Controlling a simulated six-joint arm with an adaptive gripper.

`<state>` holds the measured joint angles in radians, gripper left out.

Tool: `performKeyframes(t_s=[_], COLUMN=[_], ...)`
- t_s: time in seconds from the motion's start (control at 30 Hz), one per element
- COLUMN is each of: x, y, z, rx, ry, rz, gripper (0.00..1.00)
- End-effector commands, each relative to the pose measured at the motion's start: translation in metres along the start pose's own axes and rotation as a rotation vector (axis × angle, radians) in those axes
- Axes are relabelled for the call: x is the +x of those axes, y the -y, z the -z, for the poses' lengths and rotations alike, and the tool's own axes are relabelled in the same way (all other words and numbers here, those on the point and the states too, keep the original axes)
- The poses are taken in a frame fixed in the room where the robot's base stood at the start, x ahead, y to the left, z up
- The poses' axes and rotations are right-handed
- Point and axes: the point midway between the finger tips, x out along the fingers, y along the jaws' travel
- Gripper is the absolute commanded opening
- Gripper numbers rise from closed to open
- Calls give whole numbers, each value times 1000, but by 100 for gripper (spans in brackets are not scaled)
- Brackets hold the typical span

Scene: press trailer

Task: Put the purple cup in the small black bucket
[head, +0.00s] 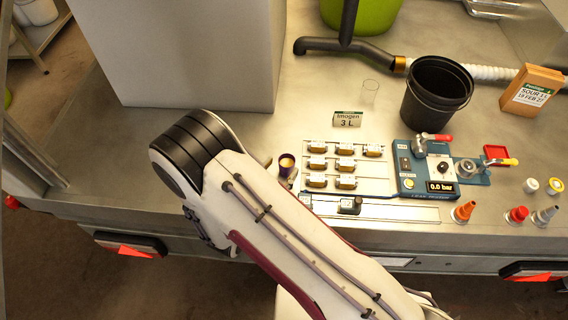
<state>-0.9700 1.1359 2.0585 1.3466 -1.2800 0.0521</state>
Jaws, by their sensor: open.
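My arm covers most of my gripper. Small pieces that look like its fingertips (279,170) show at the arm's edge beside the cup, apart from each other. I cannot tell whether they touch the cup. The small black bucket (435,95) stands upright and open at the upper right, behind the blue control panel.
A panel of small labelled parts (345,165) and a blue control unit (440,170) lie right of the cup. A large pale block (185,55) fills the left.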

Motion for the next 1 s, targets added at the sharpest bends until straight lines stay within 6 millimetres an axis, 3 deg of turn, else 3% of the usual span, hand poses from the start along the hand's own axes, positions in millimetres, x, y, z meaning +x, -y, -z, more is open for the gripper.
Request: performKeyframes(t_s=[0.5, 1.0], x=[-60, -72], y=[1, 0], z=[0, 0], rx=[1, 1], ry=[0, 0], rz=[3, 0], gripper=[49, 49])
